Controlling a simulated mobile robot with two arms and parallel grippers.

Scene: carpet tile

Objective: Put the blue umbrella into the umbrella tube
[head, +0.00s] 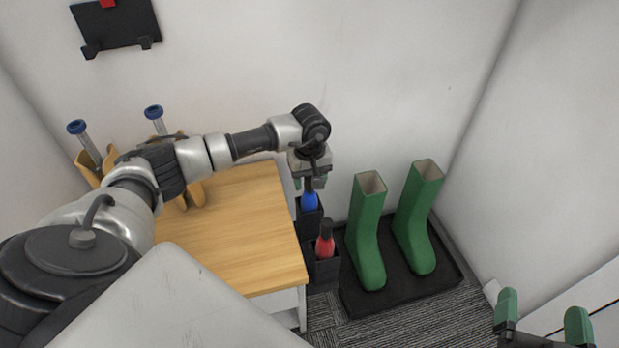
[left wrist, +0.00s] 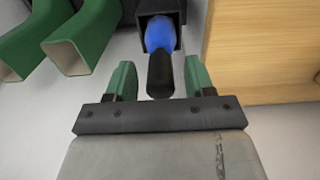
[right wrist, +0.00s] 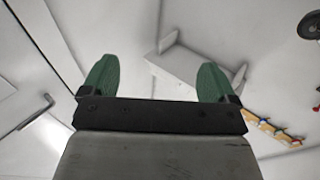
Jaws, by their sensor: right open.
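The blue umbrella (head: 309,201) stands in a black square tube (head: 311,224) by the wall, just right of the wooden table. In the left wrist view the blue umbrella (left wrist: 158,34) has its dark handle sticking out of the black tube (left wrist: 180,42). My left gripper (head: 311,182) is above the tube. Its green fingers (left wrist: 160,80) are open, one on each side of the handle, with gaps showing on both sides. My right gripper (head: 545,318) is open and empty at the lower right, also in the right wrist view (right wrist: 157,80).
A red umbrella or bottle-like item (head: 325,241) stands in a second black holder (head: 324,270) in front. Green boots (head: 368,240) stand on a black tray (head: 448,283) to the right. The wooden table (head: 235,245) is left, with wooden holders (head: 93,167) behind.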

